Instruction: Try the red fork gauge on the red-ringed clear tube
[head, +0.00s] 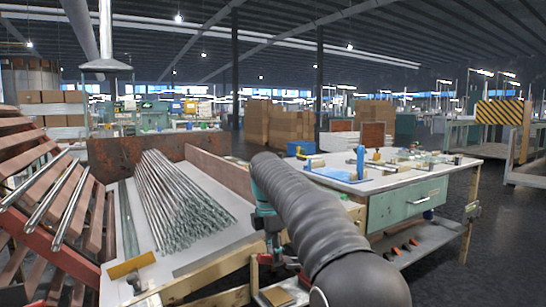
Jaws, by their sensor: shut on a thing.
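My gripper (275,253) points down at the front right edge of the white tube bench, partly hidden behind my own grey arm. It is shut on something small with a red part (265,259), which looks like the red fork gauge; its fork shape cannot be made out. A bundle of clear glass tubes (180,195) lies lengthwise on the bench, left of my gripper. A single tube (130,220) lies apart, left of the bundle. No red ring can be made out on any tube at this size.
A brown block (131,265) sits at the bench's front left. A sloping rack with metal rods (45,195) stands at the left. At the right, a green-drawered workbench (410,200) holds small tools, with red-handled tools (403,247) on its lower shelf.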

